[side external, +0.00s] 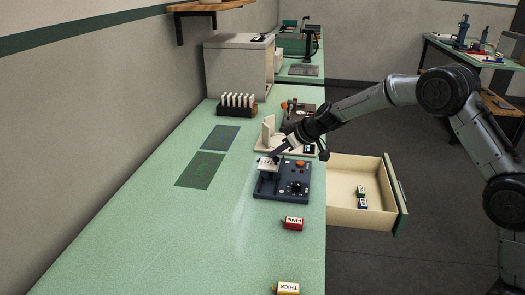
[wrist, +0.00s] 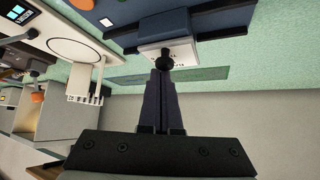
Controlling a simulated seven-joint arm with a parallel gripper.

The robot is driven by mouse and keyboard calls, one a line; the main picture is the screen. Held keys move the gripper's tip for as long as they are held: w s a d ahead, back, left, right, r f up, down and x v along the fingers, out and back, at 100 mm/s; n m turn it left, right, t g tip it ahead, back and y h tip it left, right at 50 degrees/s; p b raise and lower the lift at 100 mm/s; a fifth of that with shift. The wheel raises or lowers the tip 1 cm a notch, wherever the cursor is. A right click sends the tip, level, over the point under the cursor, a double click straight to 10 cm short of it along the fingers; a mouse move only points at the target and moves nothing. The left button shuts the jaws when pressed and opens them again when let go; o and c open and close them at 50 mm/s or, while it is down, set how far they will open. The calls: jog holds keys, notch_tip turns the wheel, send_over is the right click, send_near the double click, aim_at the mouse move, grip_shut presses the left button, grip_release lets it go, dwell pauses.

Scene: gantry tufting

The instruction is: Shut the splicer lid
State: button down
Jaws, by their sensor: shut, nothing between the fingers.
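The splicer (side external: 284,183) is a dark blue-grey unit on the green bench, with an orange knob and a black knob on top. Its pale lid (side external: 267,165) shows at its back left; how far it is raised is unclear. In the wrist view, the white lid (wrist: 184,51) has dark lettering and a round black knob (wrist: 165,61). My gripper (side external: 276,155) is shut and empty, right over the lid. In the wrist view, its fingertips (wrist: 162,75) are at the black knob; I cannot tell if they touch it.
A cream stand (side external: 268,134) is close behind the splicer. An open drawer (side external: 347,205) with small items juts out right of the bench.

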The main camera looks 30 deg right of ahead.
jog(key=shift+s+d+f, duration=0.1)
jog(key=shift+s+d, duration=0.3)
jog(key=shift+s, duration=0.05)
